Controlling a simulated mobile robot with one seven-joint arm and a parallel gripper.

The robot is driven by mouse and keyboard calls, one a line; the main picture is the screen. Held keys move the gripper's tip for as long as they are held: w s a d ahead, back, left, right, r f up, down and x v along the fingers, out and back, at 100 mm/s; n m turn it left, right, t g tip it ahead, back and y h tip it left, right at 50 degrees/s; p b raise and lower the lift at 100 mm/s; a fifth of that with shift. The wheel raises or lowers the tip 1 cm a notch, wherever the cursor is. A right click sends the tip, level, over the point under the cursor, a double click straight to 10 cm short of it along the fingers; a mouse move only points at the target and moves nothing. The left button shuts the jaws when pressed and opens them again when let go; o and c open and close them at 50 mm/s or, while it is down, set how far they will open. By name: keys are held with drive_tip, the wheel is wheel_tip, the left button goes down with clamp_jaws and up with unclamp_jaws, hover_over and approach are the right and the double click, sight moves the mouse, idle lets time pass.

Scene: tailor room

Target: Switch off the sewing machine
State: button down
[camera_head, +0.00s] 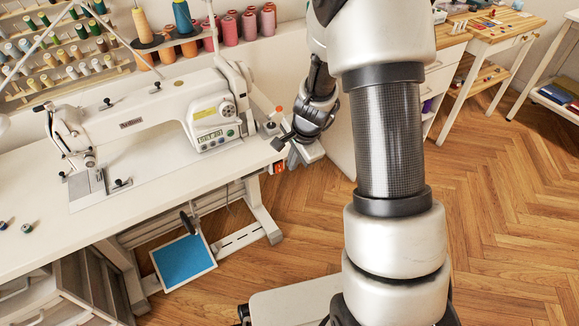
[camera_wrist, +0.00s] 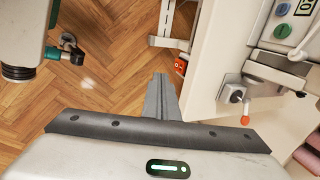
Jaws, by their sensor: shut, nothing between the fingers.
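The white sewing machine (camera_head: 150,118) stands on its white table, with a small display panel (camera_head: 210,138) showing characters on its right end. A small red-orange switch box (camera_head: 279,167) sits under the table's right edge. The switch box also shows in the wrist view (camera_wrist: 180,67), partly hidden by the table edge and close to the right of my fingertips. My gripper (camera_head: 293,160) is shut and empty beside the table's right end, near the switch box. Its closed fingers show in the wrist view (camera_wrist: 160,80). I cannot tell whether they touch the box.
The table (camera_head: 60,225) runs along the left, with a thread rack (camera_head: 60,55) behind. An orange-tipped bobbin winder (camera_head: 272,118) stands near the table's right end. A blue pedal (camera_head: 184,262) is below. Wooden floor (camera_head: 490,200) is open to the right.

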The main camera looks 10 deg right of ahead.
drive_tip(key=shift+p+v, duration=0.35)
drive_tip(key=shift+v, duration=1.4)
